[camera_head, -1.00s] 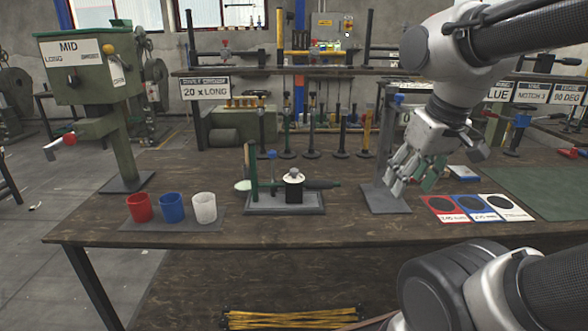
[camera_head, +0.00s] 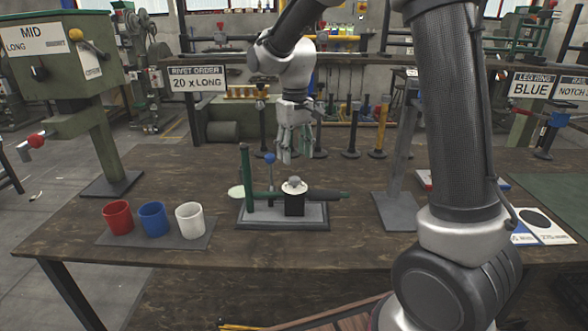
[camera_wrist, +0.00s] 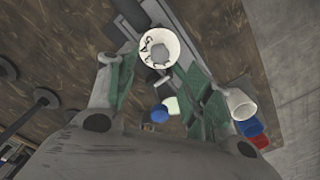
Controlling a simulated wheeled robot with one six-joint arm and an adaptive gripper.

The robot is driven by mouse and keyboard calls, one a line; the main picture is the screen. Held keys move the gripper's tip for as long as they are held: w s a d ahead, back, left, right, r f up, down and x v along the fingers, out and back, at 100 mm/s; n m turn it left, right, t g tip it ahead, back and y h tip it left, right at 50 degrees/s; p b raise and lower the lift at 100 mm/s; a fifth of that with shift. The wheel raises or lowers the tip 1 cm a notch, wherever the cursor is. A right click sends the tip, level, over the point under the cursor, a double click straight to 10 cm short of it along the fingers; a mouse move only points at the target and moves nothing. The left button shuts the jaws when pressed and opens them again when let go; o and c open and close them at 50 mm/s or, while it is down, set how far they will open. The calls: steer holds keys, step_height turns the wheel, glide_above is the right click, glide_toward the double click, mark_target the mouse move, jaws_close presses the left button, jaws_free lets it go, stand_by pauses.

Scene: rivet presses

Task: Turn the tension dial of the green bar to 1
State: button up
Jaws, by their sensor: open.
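A black block (camera_head: 294,205) on the bar carries the white tension dial (camera_head: 294,187) with a grey knob on top. In the wrist view the dial (camera_wrist: 149,39) is a white disc with dark marks, too small to read. My gripper (camera_head: 295,153) points down above the dial, apart from it. In the wrist view my gripper (camera_wrist: 160,88) has its green-padded fingers spread, with nothing between them.
A blue ball knob (camera_head: 269,158) stands close to the gripper, behind the bar. Red (camera_head: 117,217), blue (camera_head: 153,218) and white (camera_head: 190,219) cups stand at left. A grey stand (camera_head: 397,180) rises at right. The bench front is clear.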

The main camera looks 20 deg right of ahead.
mark_target(295, 178)
step_height(295, 178, down, 8)
steer(key=shift+w+r, duration=0.1)
steer(key=shift+r, duration=0.1)
steer(key=c, duration=1.1)
